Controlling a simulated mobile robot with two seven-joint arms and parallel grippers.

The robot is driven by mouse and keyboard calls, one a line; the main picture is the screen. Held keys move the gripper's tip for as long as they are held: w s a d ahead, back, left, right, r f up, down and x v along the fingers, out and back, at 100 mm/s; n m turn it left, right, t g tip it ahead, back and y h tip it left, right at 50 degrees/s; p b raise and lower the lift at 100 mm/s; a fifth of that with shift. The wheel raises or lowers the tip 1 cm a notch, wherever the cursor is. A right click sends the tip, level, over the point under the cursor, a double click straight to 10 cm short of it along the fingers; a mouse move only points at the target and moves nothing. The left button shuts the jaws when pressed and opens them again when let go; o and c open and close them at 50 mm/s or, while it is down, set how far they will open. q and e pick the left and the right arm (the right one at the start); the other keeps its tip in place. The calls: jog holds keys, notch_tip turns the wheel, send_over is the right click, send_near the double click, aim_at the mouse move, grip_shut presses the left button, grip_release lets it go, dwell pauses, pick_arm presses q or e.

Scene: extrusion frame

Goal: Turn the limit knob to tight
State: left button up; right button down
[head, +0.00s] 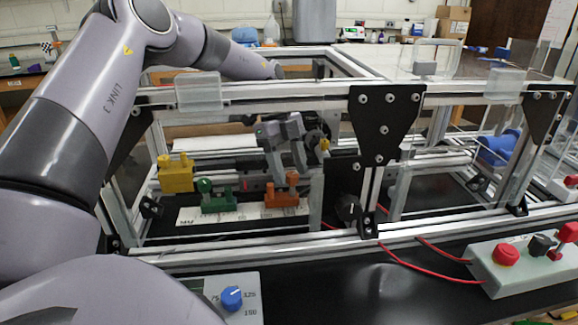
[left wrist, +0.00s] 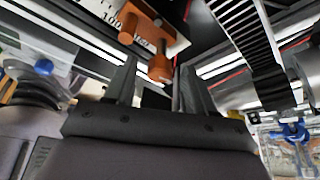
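An orange limit block (head: 282,199) with an upright knob (head: 292,180) sits on a white scale strip (head: 240,214) inside the frame. A green block (head: 217,203) with a round knob and a yellow block (head: 175,173) stand to its left. My left gripper (head: 287,172) reaches in from above, its two fingers pointing down, apart and empty. The orange knob is just below the fingertips. In the left wrist view the orange knob (left wrist: 160,67) shows beyond and between the open fingers (left wrist: 158,85); I see no contact. Which knob is the limit knob is not labelled. My right gripper is out of view.
Aluminium rails and a black bracket plate (head: 386,125) surround the gripper. A blue dial (head: 231,298) is on a grey box. A control box (head: 495,268) with red buttons stands right, with red cables.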

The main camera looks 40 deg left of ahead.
pick_arm(q)
jog(key=v, duration=0.7)
jog(key=shift+b, duration=0.45)
jog(key=shift+r, duration=0.1)
jog(key=shift+s+d+f+n+t+p, duration=0.15)
jog(key=shift+d+f+n+t+p, duration=0.3)
jog(key=shift+f+n, duration=0.6)
jog(key=shift+s+d+f+n+t+p, duration=0.15)
jog(key=shift+d+f+n+t+p, duration=0.3)
jog(key=shift+f+n, duration=0.65)
jog(key=shift+s+d+f+n+t+p, duration=0.1)
jog(key=shift+d+f+n+t+p, duration=0.1)
jog(key=shift+d+f+n+p, duration=0.75)
jog(key=shift+a+f, duration=0.25)
jog(key=shift+a, duration=0.15)
